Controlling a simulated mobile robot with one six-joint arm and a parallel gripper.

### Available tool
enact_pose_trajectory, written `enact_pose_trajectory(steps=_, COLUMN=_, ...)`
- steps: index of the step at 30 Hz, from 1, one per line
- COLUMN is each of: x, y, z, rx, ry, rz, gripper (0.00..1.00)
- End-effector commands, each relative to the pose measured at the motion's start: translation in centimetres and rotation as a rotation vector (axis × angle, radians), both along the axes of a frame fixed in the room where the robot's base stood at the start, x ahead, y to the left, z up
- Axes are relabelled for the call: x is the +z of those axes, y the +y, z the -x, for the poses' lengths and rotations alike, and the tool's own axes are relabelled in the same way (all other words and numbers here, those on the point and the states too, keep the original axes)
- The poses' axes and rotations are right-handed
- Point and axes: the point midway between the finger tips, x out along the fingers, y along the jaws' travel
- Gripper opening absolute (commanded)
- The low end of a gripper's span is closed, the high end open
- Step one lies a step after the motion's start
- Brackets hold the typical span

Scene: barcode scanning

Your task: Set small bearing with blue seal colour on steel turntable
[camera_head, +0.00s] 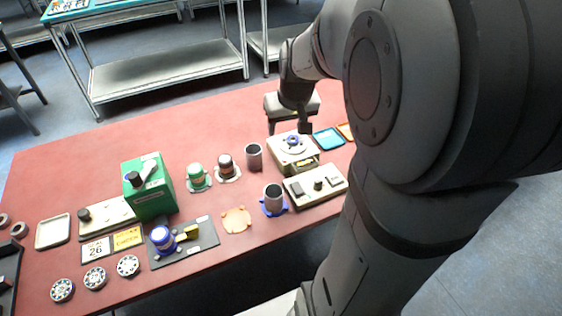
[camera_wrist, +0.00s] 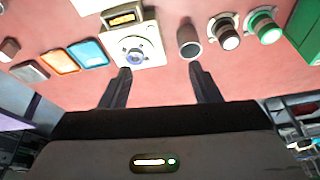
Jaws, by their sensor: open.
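A small bearing with a blue seal (camera_head: 293,140) lies on the round steel turntable (camera_head: 293,149), which tops a cream box. The left fingertip shows near the box's edge; the bearing is outside the jaws. The height gap cannot be told.
A grey cup (camera_head: 254,157) stands left of the turntable box, and a switch panel (camera_head: 316,185) lies in front. Blue (camera_head: 328,139) and orange (camera_wrist: 60,61) trays lie beside the box. A green box (camera_head: 149,185) and several larger bearings (camera_head: 95,277) are farther left.

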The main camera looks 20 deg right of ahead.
Motion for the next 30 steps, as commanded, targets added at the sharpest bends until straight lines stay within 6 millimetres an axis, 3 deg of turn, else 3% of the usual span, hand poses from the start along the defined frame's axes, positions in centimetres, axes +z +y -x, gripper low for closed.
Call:
enact_pose_trajectory(steps=1, x=0.6, y=2.1, z=2.1, rx=0.026, ry=0.009, rz=0.000, gripper=0.57)
enact_pose_trajectory(steps=3, x=0.9, y=4.4, z=5.2, rx=0.050, ry=0.033, rz=-0.003, gripper=0.57)
enact_pose_trajectory(steps=6, x=0.8, y=6.7, z=9.2, rx=0.078, ry=0.066, rz=-0.003, gripper=0.57)
enact_pose_trajectory(steps=12, x=0.2, y=9.0, z=14.4, rx=0.106, ry=0.108, rz=0.006, gripper=0.57)
enact_pose_trajectory(steps=16, x=0.0, y=9.4, z=15.4, rx=0.112, ry=0.118, rz=0.009, gripper=0.57)
enact_pose_trajectory(steps=23, x=0.0, y=9.4, z=15.4, rx=0.110, ry=0.119, rz=0.008, gripper=0.57)
enact_pose_trajectory(steps=30, x=0.0, y=9.4, z=15.4, rx=0.110, ry=0.119, rz=0.008, gripper=0.39)
